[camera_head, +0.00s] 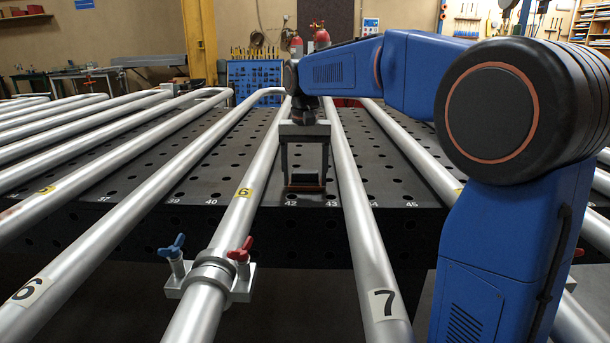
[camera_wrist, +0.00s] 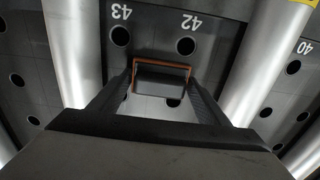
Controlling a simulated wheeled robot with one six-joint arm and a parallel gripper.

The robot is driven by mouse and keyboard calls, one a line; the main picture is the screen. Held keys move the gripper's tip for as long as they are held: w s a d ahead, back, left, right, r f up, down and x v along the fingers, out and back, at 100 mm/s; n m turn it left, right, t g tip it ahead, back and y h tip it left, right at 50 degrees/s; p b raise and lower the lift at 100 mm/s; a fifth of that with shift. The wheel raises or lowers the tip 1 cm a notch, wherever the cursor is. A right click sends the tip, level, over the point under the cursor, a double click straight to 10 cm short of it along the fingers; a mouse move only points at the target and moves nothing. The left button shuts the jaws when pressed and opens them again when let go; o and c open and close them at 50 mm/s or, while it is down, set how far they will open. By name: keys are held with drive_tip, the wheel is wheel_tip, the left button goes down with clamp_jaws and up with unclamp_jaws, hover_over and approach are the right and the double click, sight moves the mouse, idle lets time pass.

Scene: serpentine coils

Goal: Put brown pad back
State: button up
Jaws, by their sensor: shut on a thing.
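My gripper (camera_head: 305,184) reaches down between two silver pipes near the front edge of the black perforated table (camera_head: 225,150). It is shut on a small dark pad with a brown rim (camera_wrist: 161,77), seen between the two fingers in the wrist view. In the head view the brown pad (camera_head: 305,187) shows as a dark brown strip at the fingertips, near the table numbers 42 and 43. Whether the pad touches the table I cannot tell.
A clamp with blue and red handles (camera_head: 211,268) grips the left pipe in front of the table edge.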

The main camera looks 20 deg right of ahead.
sight(305, 171)
drive_tip(key=shift+f, duration=0.1)
drive_tip(key=o, duration=1)
wheel_tip(305, 171, up, 12)
